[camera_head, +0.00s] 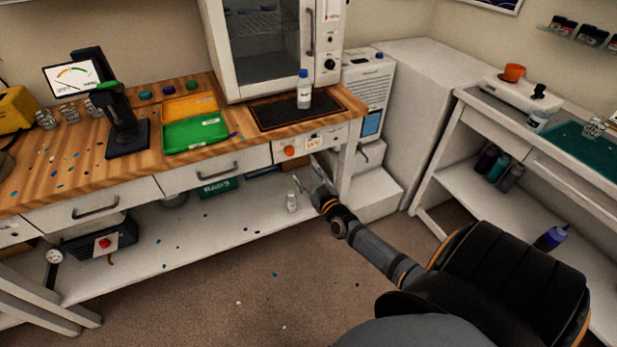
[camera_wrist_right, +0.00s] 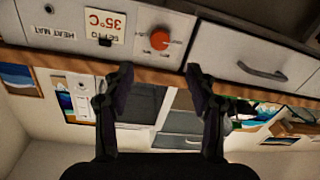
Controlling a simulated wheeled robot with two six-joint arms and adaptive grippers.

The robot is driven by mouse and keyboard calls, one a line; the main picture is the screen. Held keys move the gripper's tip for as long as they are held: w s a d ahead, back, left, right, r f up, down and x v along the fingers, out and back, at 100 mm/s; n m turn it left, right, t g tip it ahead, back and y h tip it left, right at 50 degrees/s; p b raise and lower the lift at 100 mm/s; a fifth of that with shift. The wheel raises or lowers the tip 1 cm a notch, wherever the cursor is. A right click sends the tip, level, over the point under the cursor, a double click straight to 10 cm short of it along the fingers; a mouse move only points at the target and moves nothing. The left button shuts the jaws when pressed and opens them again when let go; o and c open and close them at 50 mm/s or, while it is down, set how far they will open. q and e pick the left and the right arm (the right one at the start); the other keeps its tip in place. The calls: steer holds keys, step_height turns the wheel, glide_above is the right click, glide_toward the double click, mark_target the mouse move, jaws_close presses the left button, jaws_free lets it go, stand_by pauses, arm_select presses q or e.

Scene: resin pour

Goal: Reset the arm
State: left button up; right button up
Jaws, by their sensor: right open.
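My right arm reaches in from the lower right in the head view. Its gripper (camera_head: 308,182) hangs in front of the workbench, below the heat mat control panel (camera_head: 311,143). In the right wrist view the two fingers of this gripper (camera_wrist_right: 158,78) are spread apart with nothing between them. The control panel with its orange knob (camera_wrist_right: 159,40) is beyond the fingertips in that upside-down view. My left gripper is in neither view.
A bottle with a blue cap (camera_head: 304,92) stands on the dark heat mat (camera_head: 270,113). Green (camera_head: 195,133) and orange trays lie on the wooden bench. A small bottle (camera_head: 292,201) stands on the lower shelf near my gripper. Carpet floor (camera_head: 230,290) in front is open, with scattered bits.

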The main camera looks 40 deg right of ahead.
steer(key=shift+s, duration=0.25)
stand_by(0.3)
steer(key=s+a+f+g+y+p, duration=0.1)
steer(key=s+f+g, duration=0.2)
steer(key=s+f, duration=0.45)
steer(key=s+a+f+g+p, duration=0.1)
steer(key=s+a+f+g, duration=0.2)
steer(key=f, duration=0.7)
steer(key=s+f+g+y+p, duration=0.1)
steer(key=s+f+g, duration=0.2)
steer(key=s+f, duration=0.5)
steer(key=s+a+f+g, duration=0.2)
steer(key=s+f, duration=0.2)
steer(key=s, duration=0.5)
steer(key=s+a+f+g+p, duration=0.1)
steer(key=s+a+f+g, duration=0.2)
steer(key=s, duration=0.6)
steer(key=s+a+f+g+p, duration=0.1)
steer(key=s+a+f+g, duration=0.1)
steer(key=s+f, duration=0.3)
steer(key=s+a, duration=0.1)
steer(key=s, duration=0.3)
steer(key=shift+s+a+f+g, duration=0.15)
steer(key=shift+f+g, duration=0.15)
steer(key=shift+f, duration=0.1)
